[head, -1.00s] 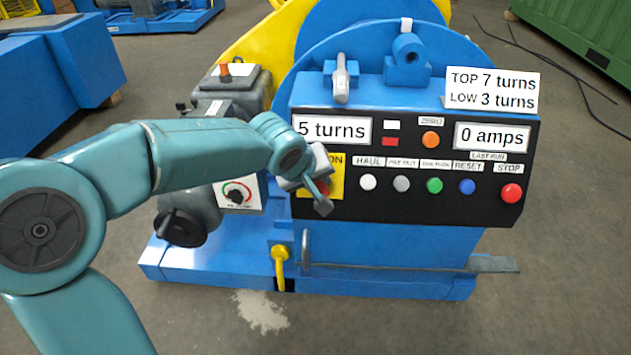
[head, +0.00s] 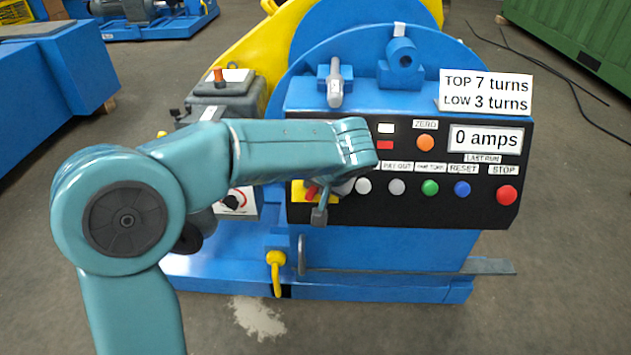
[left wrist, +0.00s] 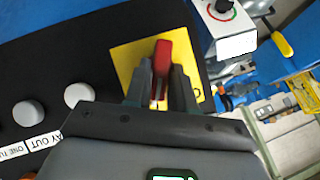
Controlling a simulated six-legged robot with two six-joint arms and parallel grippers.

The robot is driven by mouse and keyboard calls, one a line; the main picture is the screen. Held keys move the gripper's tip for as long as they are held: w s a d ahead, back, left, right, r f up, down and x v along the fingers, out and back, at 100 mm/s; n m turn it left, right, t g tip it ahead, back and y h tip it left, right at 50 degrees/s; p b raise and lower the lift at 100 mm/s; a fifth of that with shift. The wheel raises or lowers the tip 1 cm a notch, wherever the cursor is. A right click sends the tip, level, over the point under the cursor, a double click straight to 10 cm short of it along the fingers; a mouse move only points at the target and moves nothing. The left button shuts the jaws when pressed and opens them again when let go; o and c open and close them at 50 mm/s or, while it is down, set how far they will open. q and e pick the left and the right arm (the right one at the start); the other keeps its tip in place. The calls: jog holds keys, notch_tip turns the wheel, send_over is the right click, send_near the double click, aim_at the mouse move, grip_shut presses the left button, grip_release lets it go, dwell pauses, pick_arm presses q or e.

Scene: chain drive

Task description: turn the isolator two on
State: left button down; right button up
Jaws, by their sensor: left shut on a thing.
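The isolator is a red handle (left wrist: 175,52) on a yellow plate (left wrist: 128,58) at the left end of the black control panel. In the head view the plate (head: 299,192) is mostly hidden behind my left arm, with only a bit of red showing. My left gripper (left wrist: 162,84) is shut on the red handle, with one finger on each side of it. In the head view this gripper (head: 320,208) is at the panel's lower left, partly covered by its own wrist. The plate's lettering is mostly hidden. My right gripper is not in view.
Right of the isolator is a row of buttons: white (head: 364,186), grey (head: 397,187), green (head: 430,187), blue (head: 462,188) and red stop (head: 507,195). The amps display (head: 486,139) reads 0. A lever (head: 335,88) stands above the panel. A dial box (head: 236,202) is at left.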

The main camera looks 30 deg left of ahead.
pick_arm(q)
jog(key=shift+d+f+m+y, duration=0.1)
jog(key=shift+m+y, duration=0.4)
jog(key=shift+m, duration=0.1)
jog(key=shift+d+f+m+y, duration=0.1)
jog(key=shift+m+y, duration=0.4)
jog(key=shift+m, duration=0.1)
jog(key=c, duration=1)
grip_release()
jog(key=shift+c, duration=0.2)
jog(key=p+v, duration=0.4)
jog(key=v, duration=1.2)
jog(key=shift+d+p, duration=0.25)
jog(key=shift+p, duration=0.05)
